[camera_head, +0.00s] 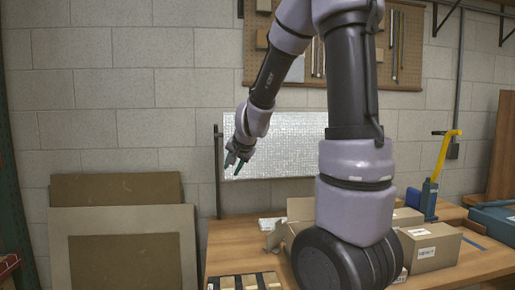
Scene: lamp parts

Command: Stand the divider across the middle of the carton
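A cardboard carton (299,210) with a flap (275,236) folded outward stands on the wooden workbench (225,245). My arm hides its right part, and its inside cannot be seen. My gripper (234,170) hangs in the air to the left of the carton and above it, in front of the silvery panel. Its fingers point down, with a teal patch at one tip. It is too small to tell whether they are apart or hold anything. I cannot pick out the divider for certain.
A closed, labelled box (430,246) and another box (406,217) stand right of my arm. A yellow-and-blue tool (437,175) stands behind them. Boards (125,250) lean on the wall at left.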

